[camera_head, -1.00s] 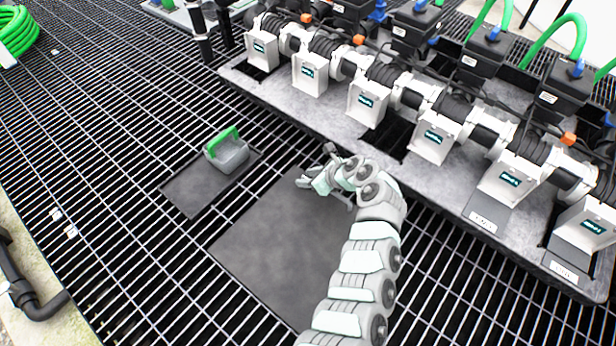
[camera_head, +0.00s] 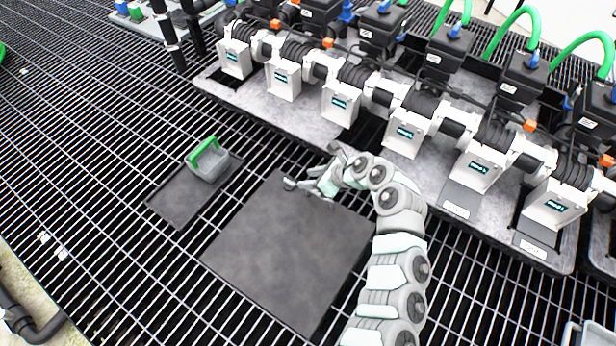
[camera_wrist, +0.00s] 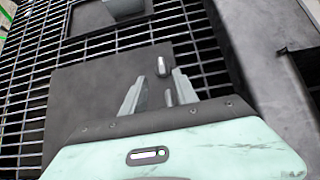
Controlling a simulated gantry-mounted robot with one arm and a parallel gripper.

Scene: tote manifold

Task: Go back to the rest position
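The large plate also shows below the fingers in the wrist view (camera_wrist: 85,85). A grey tote with a green handle (camera_head: 210,163) sits on the far end of a smaller dark plate (camera_head: 178,202), to the left of my gripper and apart from it.
A long grey bench (camera_head: 300,120) with a row of white and black manifold units (camera_head: 408,130) runs along the back and right, close to my gripper. Black grating (camera_head: 110,150) surrounds the plates. A black pipe (camera_head: 38,325) lies at the lower left. Open grating lies to the left.

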